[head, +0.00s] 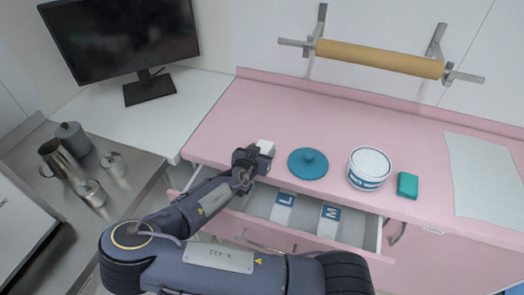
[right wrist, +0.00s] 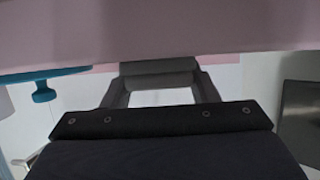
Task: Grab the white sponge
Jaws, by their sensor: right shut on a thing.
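The white sponge (head: 266,147) is a small white block at the front edge of the pink counter, left of the blue lid, in the head view. My right gripper (head: 256,158) is shut on it, and its jaws hide part of the sponge. In the right wrist view the two fingers of my right gripper (right wrist: 160,72) reach to the pink surface, with a pale patch between them. I cannot tell whether the sponge touches the counter. My left gripper is not in view.
A round blue lid (head: 308,163), a white tub (head: 369,168) and a green block (head: 407,185) stand on the pink counter (head: 240,120). Below is an open drawer (head: 352,230) with packets marked L and M. Metal vessels (head: 58,158) and a monitor (head: 122,35) are at left.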

